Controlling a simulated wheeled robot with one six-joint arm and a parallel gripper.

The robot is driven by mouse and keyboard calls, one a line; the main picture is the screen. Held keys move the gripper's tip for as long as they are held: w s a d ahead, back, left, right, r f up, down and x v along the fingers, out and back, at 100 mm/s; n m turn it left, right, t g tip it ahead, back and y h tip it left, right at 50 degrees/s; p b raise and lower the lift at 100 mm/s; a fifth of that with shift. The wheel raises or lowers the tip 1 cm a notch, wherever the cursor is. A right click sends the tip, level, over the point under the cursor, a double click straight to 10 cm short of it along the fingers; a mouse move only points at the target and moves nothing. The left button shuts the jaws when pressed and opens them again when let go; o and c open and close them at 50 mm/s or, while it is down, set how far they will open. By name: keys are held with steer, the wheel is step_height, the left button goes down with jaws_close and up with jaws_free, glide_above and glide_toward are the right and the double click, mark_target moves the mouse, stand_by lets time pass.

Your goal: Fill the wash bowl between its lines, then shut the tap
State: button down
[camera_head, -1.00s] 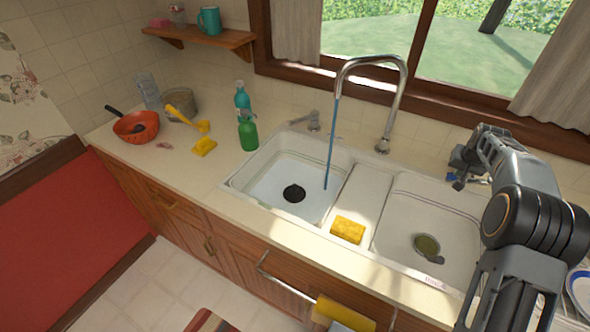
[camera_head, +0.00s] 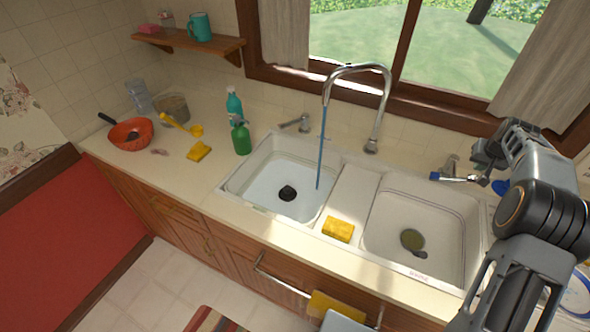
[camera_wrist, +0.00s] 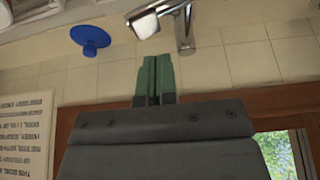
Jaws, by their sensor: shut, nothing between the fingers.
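The wash bowl is the left basin (camera_head: 262,187) of the white double sink. It has a black round plug or drain at its bottom and pale blue-looking water; I cannot make out its lines. A blue stream (camera_head: 321,150) runs into it from the tall chrome spout (camera_head: 386,100). A chrome tap lever (camera_head: 460,179) with a blue end stands behind the right basin. My gripper (camera_head: 480,158) is close above it; its fingertips are unclear there. In the wrist view my green fingers (camera_wrist: 155,78) are together and empty, just apart from chrome tap parts (camera_wrist: 182,25).
A yellow sponge (camera_head: 338,229) lies on the divider. The right basin (camera_head: 440,205) holds a round greenish thing. A blue disc-like piece (camera_wrist: 90,38) shows in the wrist view.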

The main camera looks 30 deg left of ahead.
steer(key=shift+d, duration=1.15)
steer(key=shift+f, duration=0.1)
steer(key=shift+f+b, duration=0.8)
steer(key=shift+f, duration=0.5)
stand_by(5.5)
